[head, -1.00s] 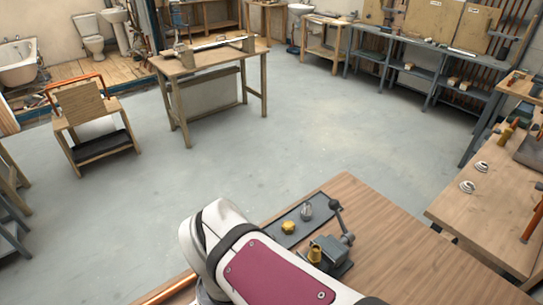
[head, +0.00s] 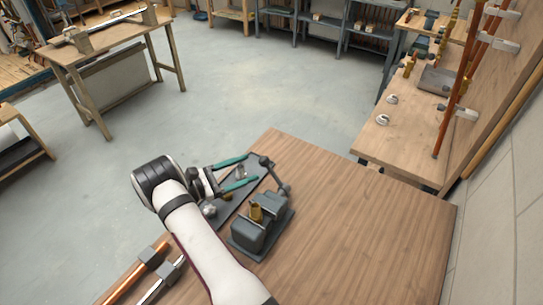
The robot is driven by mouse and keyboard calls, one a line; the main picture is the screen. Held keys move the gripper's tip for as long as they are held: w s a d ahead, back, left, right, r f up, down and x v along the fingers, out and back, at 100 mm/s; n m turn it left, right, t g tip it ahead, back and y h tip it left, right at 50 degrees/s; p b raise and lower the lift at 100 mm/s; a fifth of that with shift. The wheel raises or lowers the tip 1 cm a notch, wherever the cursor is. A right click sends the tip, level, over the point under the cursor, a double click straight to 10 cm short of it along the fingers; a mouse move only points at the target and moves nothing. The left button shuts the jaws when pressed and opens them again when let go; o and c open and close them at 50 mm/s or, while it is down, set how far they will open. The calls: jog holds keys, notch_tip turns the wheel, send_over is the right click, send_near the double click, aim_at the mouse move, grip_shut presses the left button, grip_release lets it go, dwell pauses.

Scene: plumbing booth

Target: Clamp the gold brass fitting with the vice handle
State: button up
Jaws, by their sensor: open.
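The gold brass fitting (head: 256,212) stands upright in the grey vice (head: 250,232) on the wooden bench. Whether the jaws touch it is too small to tell. The dark vice handle (head: 276,174) rises from the vice's far side and ends in a ball knob. My gripper (head: 254,168) is open, with two teal fingers pointing right toward the handle.
A dark tray (head: 228,208) lies left of the vice, partly under my gripper. It holds a silver fitting (head: 240,173) and another gold piece (head: 227,196), partly hidden. A copper pipe (head: 138,275) lies at the bench's lower left. The bench's right side (head: 370,235) is clear.

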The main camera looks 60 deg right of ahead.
aim_at(276, 178)
jog(key=x, duration=0.9)
jog(key=shift+d, duration=0.2)
jog(key=shift+s, duration=0.15)
grip_shut()
jog(key=shift+w+r, duration=0.1)
jog(key=shift+w, duration=0.15)
dwell(0.6)
